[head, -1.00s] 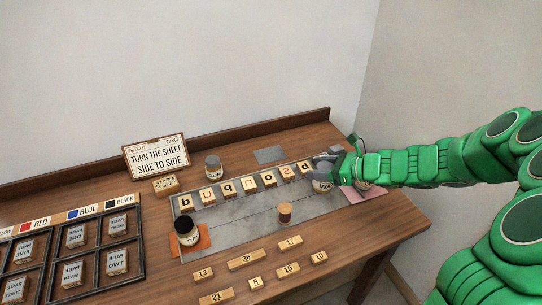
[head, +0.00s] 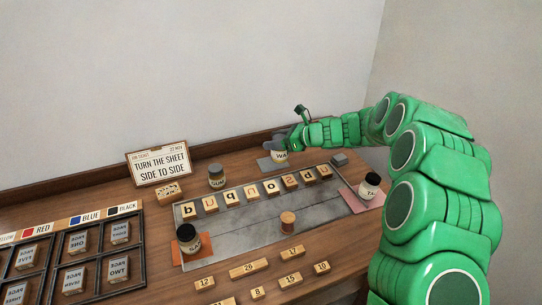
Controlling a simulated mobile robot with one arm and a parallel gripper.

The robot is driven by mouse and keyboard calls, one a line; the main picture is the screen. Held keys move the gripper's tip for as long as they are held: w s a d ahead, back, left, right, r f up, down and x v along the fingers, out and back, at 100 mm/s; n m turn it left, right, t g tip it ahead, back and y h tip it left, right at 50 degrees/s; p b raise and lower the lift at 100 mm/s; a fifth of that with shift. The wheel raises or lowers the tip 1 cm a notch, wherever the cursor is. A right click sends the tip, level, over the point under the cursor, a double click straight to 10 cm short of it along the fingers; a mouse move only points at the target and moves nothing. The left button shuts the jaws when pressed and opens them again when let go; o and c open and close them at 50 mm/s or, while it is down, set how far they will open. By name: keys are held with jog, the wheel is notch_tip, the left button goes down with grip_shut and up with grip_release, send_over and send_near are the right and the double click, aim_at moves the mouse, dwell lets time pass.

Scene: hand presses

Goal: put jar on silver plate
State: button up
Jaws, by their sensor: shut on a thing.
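My gripper (head: 287,141) is shut on a jar (head: 280,157) with a pale label that reads "WA" in part. The fingers cover the jar's top. The jar is upright at the small silver-grey plate (head: 264,164), near the back of the table, and overlaps its right part in the head view. I cannot tell whether the jar's base touches the plate or is just above it.
Other jars are a grey-capped one (head: 217,177), a dark one (head: 188,239) on an orange plate, and a black-capped one (head: 370,187) on a pink plate. Letter blocks (head: 252,193) line a large grey slab (head: 250,236). A wooden spool (head: 288,223) stands there.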

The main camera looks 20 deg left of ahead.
jog(key=shift+w+a+f, duration=1.2)
jog(key=shift+w+f, duration=0.65)
jog(key=shift+f, duration=0.25)
jog(key=shift+w+a+f, duration=1.2)
jog(key=shift+w+f, duration=0.6)
jog(key=shift+f, duration=0.25)
jog(key=shift+w+a+f, duration=1.2)
jog(key=shift+w+f, duration=0.65)
jog(key=shift+f, duration=0.25)
jog(key=shift+f, duration=0.15)
jog(key=o, duration=1.2)
jog(key=shift+d+r, duration=0.1)
jog(key=shift+r, duration=0.1)
jog(key=v, duration=1.2)
